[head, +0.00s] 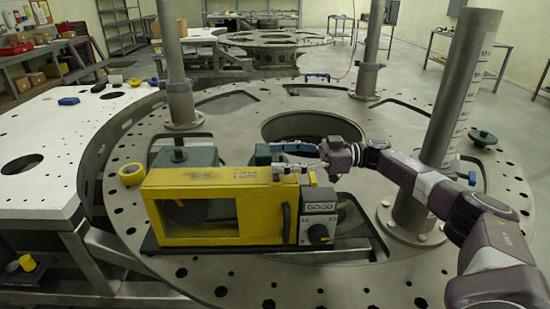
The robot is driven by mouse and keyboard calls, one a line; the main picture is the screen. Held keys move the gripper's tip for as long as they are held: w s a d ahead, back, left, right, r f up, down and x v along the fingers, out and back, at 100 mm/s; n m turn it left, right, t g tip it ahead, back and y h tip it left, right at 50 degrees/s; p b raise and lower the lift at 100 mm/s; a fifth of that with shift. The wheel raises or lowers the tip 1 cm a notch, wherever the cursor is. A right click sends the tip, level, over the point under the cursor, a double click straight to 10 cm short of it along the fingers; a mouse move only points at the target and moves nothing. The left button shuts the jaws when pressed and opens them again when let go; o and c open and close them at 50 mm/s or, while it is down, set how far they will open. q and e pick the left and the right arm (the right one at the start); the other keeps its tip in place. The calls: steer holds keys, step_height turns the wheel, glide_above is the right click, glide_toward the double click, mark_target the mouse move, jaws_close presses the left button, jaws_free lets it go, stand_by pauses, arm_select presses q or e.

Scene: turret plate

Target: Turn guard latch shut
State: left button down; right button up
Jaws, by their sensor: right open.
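A yellow guard box (190,187) with a front window stands on the round turret plate (110,215). A dark upright handle (286,222) is on the right of its front. A grey control unit (318,207) with a dark knob (318,234) adjoins its right end. I cannot tell for certain which part is the guard latch. My right gripper (277,160) reaches in from the right, just above or behind the guard's top right corner. Its fingers point left, open. Whether they touch anything is unclear. My left gripper is not in view.
Steel posts stand at the left (176,75), back (369,55) and right (458,90) of the plate. A dark green block (268,152) is behind the guard. The plate has a large central opening.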

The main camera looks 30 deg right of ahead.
steer(key=v, duration=1)
steer(key=shift+d, duration=0.25)
steer(key=shift+s+f, duration=0.1)
steer(key=shift+s, duration=0.05)
